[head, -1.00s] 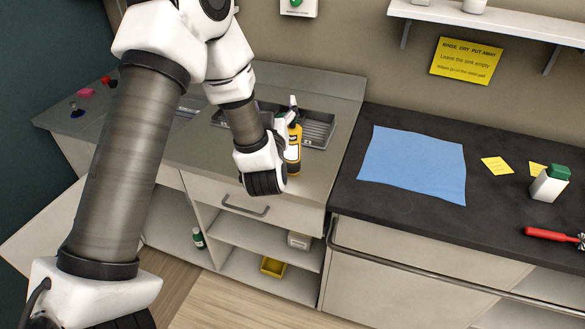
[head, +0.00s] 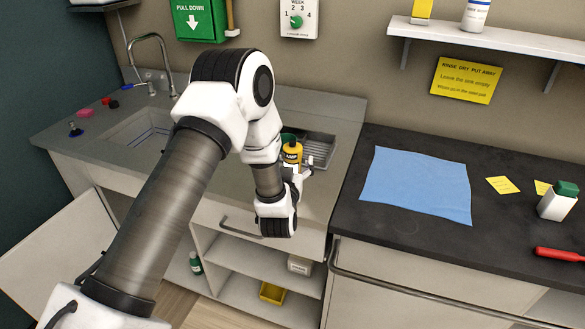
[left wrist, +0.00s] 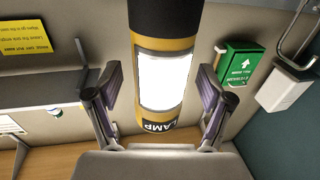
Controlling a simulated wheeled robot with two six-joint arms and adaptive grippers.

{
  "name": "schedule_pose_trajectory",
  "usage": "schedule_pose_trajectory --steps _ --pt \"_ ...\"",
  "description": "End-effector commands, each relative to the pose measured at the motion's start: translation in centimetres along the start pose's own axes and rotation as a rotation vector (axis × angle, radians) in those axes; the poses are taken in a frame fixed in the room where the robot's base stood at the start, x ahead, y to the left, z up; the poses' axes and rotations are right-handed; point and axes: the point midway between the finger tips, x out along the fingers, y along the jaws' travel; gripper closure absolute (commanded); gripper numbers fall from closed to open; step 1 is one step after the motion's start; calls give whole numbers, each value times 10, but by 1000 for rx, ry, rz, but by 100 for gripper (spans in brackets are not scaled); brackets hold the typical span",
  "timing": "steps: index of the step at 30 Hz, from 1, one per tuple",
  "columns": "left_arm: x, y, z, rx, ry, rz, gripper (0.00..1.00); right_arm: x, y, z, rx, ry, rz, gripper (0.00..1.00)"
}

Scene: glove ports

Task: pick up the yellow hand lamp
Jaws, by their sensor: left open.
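My left gripper (left wrist: 159,85) is open there, one finger on each side of the lamp. A gap shows on both sides. My right gripper is not in view.
A metal drainer (head: 320,149) lies behind the lamp. A blue cloth (head: 415,184) and a green-capped white bottle (head: 558,201) are on the dark counter (head: 350,213) to the right. A sink with a tap (head: 150,62) is at the left. Open shelves lie below the counter.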

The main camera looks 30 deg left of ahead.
Motion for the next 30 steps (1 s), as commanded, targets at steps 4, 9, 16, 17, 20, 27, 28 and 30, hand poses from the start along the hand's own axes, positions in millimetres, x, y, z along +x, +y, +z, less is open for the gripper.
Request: schedule_pose_trajectory --steps 4,9,16,17,20,27,28,30 --pt "0 0 0 0 1 0 62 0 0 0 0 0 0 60" --pt "0 0 0 0 1 0 90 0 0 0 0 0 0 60" --pt "0 0 -1 -1 2 0 90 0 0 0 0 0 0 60" --pt "0 0 -2 -1 2 0 90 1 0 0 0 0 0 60" --pt "0 0 -6 -2 3 0 90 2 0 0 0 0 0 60" --pt "0 1 -34 -4 7 0 90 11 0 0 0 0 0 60" --pt "-1 1 -38 -3 6 1 90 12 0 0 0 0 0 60" --pt "-17 4 -34 1 -1 3 90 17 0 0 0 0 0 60"
